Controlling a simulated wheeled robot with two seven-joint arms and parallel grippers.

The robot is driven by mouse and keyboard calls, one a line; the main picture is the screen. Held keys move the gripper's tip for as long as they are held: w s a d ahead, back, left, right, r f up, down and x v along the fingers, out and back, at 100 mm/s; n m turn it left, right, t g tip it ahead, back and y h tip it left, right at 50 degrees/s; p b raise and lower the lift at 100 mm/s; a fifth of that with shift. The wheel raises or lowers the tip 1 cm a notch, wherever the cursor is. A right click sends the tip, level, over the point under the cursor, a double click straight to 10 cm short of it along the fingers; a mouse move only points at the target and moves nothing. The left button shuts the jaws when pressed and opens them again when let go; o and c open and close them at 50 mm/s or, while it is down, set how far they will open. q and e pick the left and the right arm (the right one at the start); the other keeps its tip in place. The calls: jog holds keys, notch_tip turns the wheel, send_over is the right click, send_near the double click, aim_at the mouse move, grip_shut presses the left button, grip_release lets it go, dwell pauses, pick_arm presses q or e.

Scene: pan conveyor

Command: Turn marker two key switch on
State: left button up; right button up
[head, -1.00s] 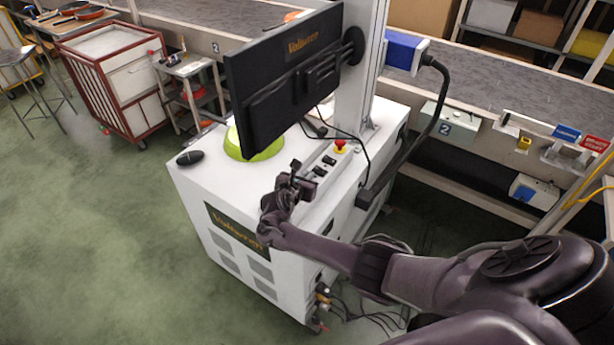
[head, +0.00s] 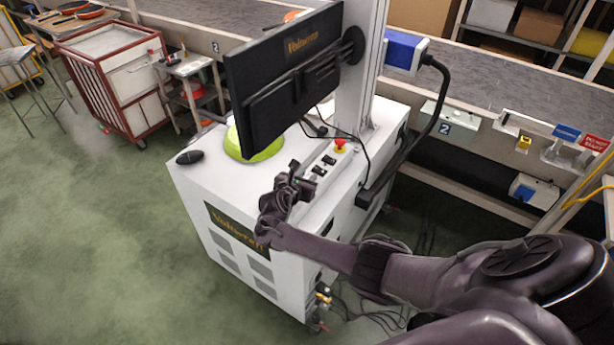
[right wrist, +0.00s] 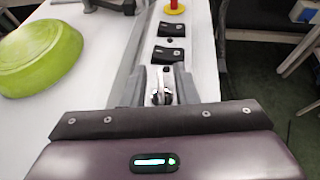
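The marker two machine is a white cabinet (head: 185,185) with a strip of controls along its right top edge. My right gripper (head: 296,180) is over the near end of that strip, in line with its switches. In the right wrist view its two fingers (right wrist: 161,88) stand apart, one on each side of a small silver key-like part (right wrist: 159,96). I cannot tell whether the fingers touch it, nor which way it is turned. Two black rocker switches (right wrist: 167,54) lie beyond it. My left gripper is not in view.
A red emergency button (head: 340,143) on a yellow base stands at the strip's far end. A green bowl (head: 262,150), black mouse (head: 190,157) and monitor (head: 285,75) are on the cabinet.

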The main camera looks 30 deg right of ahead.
jog(key=p+v, duration=0.1)
jog(key=v, duration=0.6)
jog(key=shift+a+r, duration=0.1)
jog(key=shift+a, duration=0.05)
